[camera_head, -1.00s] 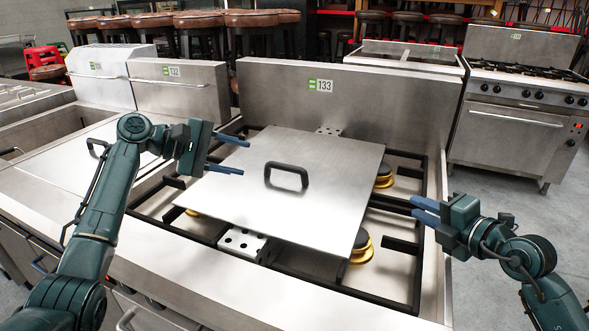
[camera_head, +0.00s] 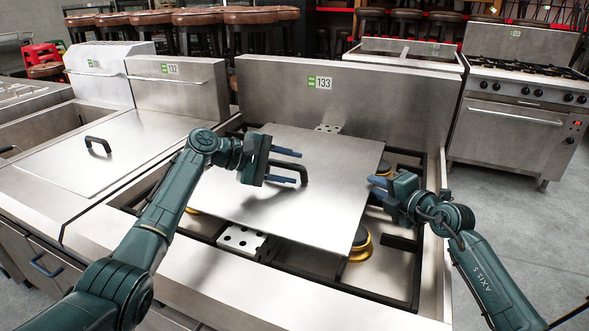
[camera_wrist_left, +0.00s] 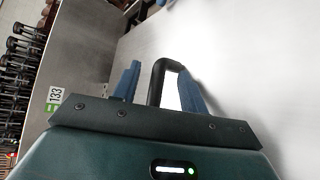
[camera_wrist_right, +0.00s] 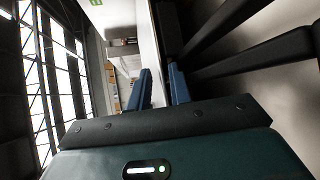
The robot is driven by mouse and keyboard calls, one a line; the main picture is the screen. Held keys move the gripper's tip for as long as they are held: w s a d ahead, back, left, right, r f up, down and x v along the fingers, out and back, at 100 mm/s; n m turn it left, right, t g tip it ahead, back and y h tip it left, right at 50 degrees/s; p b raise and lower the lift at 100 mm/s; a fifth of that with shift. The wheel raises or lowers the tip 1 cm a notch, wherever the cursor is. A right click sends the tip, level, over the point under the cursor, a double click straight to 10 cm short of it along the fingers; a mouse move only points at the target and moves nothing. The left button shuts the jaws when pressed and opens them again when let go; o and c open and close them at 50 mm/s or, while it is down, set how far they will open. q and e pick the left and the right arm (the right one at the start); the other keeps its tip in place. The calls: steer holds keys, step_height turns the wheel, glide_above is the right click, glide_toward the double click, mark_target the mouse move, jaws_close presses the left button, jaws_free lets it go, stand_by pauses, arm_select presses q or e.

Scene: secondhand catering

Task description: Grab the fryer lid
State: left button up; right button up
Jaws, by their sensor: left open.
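The fryer lid (camera_head: 310,205) is a flat metal plate lying on the frame of the unit marked 133. A black loop handle (camera_head: 301,166) stands near its middle. My left gripper (camera_head: 292,167) is open at the handle. In the left wrist view its fingers (camera_wrist_left: 160,80) lie on either side of the handle (camera_wrist_left: 160,85). My right gripper (camera_head: 374,187) is at the lid's right edge. In the right wrist view its fingers (camera_wrist_right: 160,85) are apart, with a pale edge running between them. Contact there is unclear.
A second lid with a handle (camera_head: 98,145) lies on the unit at left. Upright back panel 133 (camera_head: 400,110) stands behind the lid. Yellow-rimmed burners (camera_head: 362,247) and black bars show beneath and beside it. A range (camera_head: 510,130) stands at back right.

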arm_select(q)
steer(key=shift+w+d, duration=0.1)
steer(key=shift+d, duration=0.15)
arm_select(e)
steer(key=shift+w+a, duration=0.15)
steer(key=shift+w, duration=0.05)
arm_select(q)
steer(key=shift+c, duration=0.2)
arm_select(e)
steer(key=shift+c, duration=0.2)
arm_select(q)
steer(key=c, duration=0.5)
arm_select(e)
jaws_close()
arm_select(q)
jaws_close()
steer(key=shift+f, duration=0.2)
arm_select(e)
steer(key=shift+a, duration=0.1)
arm_select(q)
steer(key=shift+d+r, duration=0.15)
steer(key=shift+r, duration=0.1)
arm_select(e)
steer(key=shift+r, duration=0.3)
